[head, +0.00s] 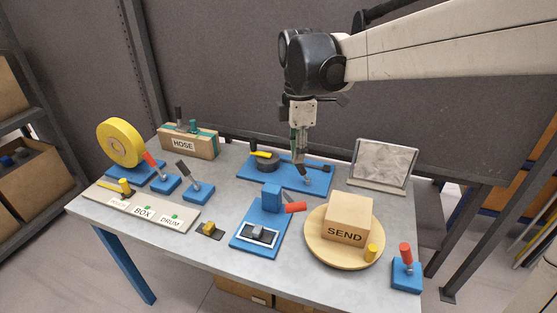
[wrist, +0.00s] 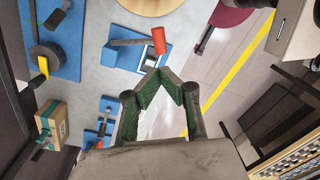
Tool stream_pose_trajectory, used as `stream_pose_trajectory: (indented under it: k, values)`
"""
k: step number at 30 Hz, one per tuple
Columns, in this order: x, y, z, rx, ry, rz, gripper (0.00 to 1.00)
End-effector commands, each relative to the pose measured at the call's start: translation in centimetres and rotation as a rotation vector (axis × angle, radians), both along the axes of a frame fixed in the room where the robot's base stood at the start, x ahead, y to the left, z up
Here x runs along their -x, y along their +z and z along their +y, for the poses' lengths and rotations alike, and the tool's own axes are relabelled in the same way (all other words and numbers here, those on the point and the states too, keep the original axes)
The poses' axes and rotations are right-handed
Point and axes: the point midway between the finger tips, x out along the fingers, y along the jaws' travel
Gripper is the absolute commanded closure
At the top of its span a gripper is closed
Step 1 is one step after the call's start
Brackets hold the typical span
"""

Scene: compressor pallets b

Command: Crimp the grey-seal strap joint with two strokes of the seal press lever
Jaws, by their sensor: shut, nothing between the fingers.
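The seal press (head: 270,200) is a blue block on a long blue base (head: 243,243) at the front middle of the table. Its lever has a red handle (head: 295,208) that points right. The strap joint (head: 258,236) lies on the front of that base; its grey seal is too small to make out clearly. My gripper (head: 299,158) is shut and empty, behind the press and above the rear blue board, apart from the lever. In the wrist view, the red handle (wrist: 158,41) shows just beyond my closed fingertips (wrist: 160,72); my fingers hide part of the press.
A round wooden turntable (head: 315,250) with a SEND box (head: 349,217) stands right of the press. The rear blue board (head: 318,185) holds a yellow-handled tool (head: 264,156). Other levers stand at left (head: 197,185) and front right (head: 406,266). A grey panel (head: 382,163) stands behind the turntable.

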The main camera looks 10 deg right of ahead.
Motion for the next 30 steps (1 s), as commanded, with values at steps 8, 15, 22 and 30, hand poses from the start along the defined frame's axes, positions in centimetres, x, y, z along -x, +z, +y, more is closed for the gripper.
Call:
stream_pose_trajectory:
  k: [8, 15, 22, 30]
  values:
    - [0.1, -3.6, 0.0, 0.0, 0.0, 0.0, 1.0]
    - [0.4, -7.7, 0.0, 0.0, -0.001, 0.0, 1.0]
    - [0.5, -11.3, 0.0, 0.0, -0.001, 0.0, 1.0]
    - [0.7, -13.5, 0.0, 0.0, -0.001, 0.0, 1.0]
